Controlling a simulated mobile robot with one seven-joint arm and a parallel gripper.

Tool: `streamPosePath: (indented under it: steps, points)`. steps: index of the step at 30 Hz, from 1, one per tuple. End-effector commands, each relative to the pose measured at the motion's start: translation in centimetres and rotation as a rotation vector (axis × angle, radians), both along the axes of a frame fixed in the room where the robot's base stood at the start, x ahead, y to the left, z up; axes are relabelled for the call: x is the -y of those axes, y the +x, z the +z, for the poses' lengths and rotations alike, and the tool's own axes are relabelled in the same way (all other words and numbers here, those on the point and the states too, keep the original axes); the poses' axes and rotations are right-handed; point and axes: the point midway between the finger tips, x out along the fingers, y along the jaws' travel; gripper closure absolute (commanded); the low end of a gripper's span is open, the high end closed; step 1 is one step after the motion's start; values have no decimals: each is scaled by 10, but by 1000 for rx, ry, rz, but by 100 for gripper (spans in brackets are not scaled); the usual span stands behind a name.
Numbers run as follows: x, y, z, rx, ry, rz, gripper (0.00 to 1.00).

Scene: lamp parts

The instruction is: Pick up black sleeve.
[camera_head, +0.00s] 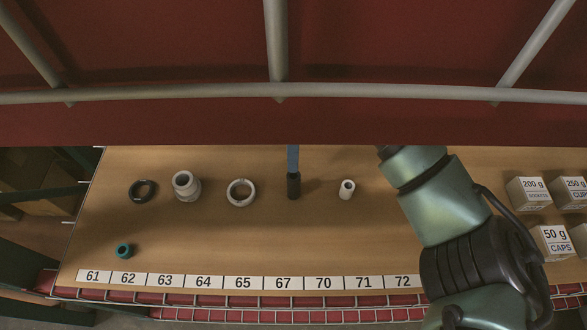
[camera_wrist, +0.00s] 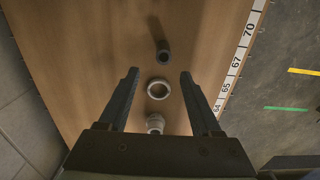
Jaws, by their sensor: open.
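The black sleeve (camera_head: 293,186) stands on the wooden shelf behind label 67 in the head view. A narrow blue-grey strip meets its top edge there; I cannot tell whether it is one of my fingers. In the wrist view the sleeve (camera_wrist: 163,54) is small and dark, a little beyond the fingertips and between their lines. My gripper (camera_wrist: 159,74) is open and empty above the shelf, with its fingers on either side of a pale ring (camera_wrist: 158,97). In the head view the red upper shelf hides most of my gripper.
A black ring (camera_head: 142,191), white spool (camera_head: 186,186) and pale ring (camera_head: 241,192) stand left of the sleeve, a white tube (camera_head: 346,189) right. A teal ring (camera_head: 123,251) lies front left. White boxes (camera_head: 529,193) stand far right. The red upper shelf (camera_head: 290,125) overhangs the back.

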Motion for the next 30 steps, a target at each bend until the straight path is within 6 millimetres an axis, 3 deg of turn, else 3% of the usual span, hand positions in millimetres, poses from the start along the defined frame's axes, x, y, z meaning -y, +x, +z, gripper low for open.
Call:
streamPosePath:
  steps: [9,17,25,30]
  points:
    - [1,-2,-59,-9,-2,0,35]
    - [1,-3,-80,-7,-2,1,35]
    - [2,-8,-118,-7,-2,1,35]
    - [1,-7,-126,-4,-1,2,35]
